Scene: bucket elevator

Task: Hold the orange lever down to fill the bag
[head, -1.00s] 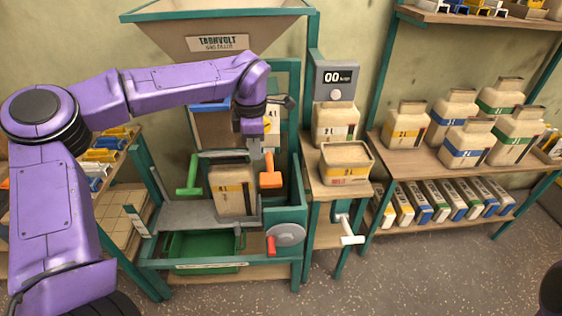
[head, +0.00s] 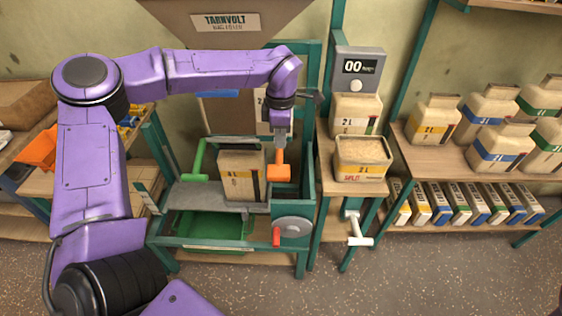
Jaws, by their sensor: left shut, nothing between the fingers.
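The orange lever (head: 279,172) is on the right side of the filling machine, its block-shaped handle low and its stem rising behind my gripper. My left gripper (head: 279,146) is shut and empty, pointing down at the lever just above its handle. I cannot tell whether the fingertips touch it. The paper bag (head: 241,178) with a yellow band stands upright on the grey shelf, left of the lever. The hopper (head: 225,25) is above, its lower part partly hidden by my left arm. My right gripper is out of view.
A green handle (head: 197,162) is left of the bag and a green bin (head: 205,230) is below. A red-handled wheel (head: 292,230) is at the front right. A display (head: 358,68) reads 00.

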